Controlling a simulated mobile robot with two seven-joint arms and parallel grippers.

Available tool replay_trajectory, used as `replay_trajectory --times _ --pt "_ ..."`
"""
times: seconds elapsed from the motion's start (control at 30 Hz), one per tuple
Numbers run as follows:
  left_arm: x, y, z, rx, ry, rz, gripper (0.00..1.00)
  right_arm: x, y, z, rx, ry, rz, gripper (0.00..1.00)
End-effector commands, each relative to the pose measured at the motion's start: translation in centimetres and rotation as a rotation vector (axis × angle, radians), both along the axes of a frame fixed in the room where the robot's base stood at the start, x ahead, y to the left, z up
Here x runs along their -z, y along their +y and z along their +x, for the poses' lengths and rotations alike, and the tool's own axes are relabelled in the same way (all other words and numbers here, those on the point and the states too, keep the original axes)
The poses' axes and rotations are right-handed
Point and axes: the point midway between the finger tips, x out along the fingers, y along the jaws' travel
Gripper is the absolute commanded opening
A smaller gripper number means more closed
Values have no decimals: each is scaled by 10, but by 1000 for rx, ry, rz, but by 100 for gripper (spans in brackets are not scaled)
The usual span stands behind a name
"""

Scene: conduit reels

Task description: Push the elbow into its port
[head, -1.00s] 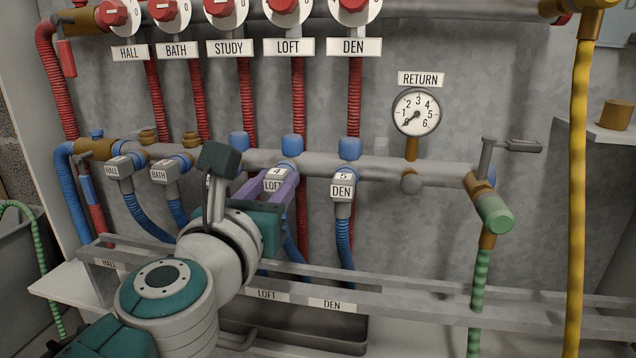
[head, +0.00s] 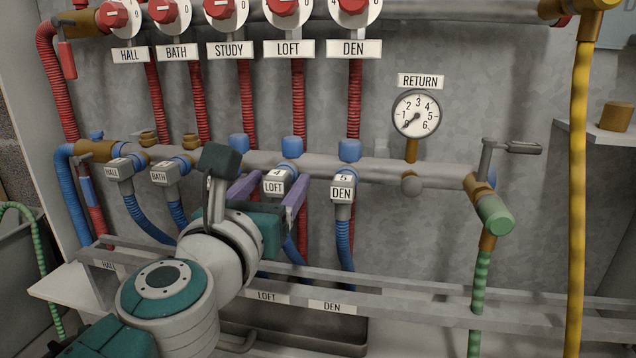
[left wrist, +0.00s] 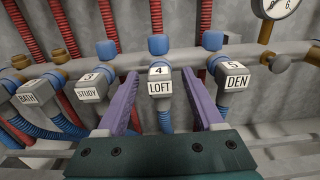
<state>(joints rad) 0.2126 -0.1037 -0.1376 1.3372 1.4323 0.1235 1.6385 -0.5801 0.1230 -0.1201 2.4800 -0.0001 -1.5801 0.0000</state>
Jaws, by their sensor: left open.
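The grey LOFT elbow, marked 4 (head: 274,186), sits at the lower return pipe below a blue cap (head: 292,147), with a blue hose hanging from it. It also shows in the left wrist view (left wrist: 159,86), in line with its neighbours; how deep it sits in its port I cannot tell. My left gripper (head: 271,191) is open, one purple finger on each side of the LOFT elbow. In the left wrist view its fingers (left wrist: 160,91) stand clear of the elbow with a gap on both sides. My right gripper is not in view.
The DEN elbow (head: 342,188) is close on the right; the STUDY elbow (left wrist: 92,87) is close on the left in the wrist view. A grey rail (head: 400,300) with labels runs below.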

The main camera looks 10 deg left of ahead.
Motion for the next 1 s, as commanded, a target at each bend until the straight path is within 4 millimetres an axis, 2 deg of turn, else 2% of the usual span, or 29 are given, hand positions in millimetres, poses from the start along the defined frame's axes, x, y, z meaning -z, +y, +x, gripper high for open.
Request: replay_trajectory --times 0.17,0.27,0.6,0.8,0.9,0.97,1.0 --pt "0 0 -2 0 1 0 69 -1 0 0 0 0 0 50" --pt "0 0 -10 0 2 1 69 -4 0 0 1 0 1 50" --pt "1 3 -71 0 3 1 69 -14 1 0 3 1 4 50" --pt "0 3 -95 1 1 2 69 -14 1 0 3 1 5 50" --pt "-11 1 -100 17 -4 31 69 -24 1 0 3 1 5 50" --pt "-30 -5 -103 46 -15 87 69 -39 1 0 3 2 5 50" --pt "-46 -9 -105 76 -24 143 69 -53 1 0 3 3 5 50"
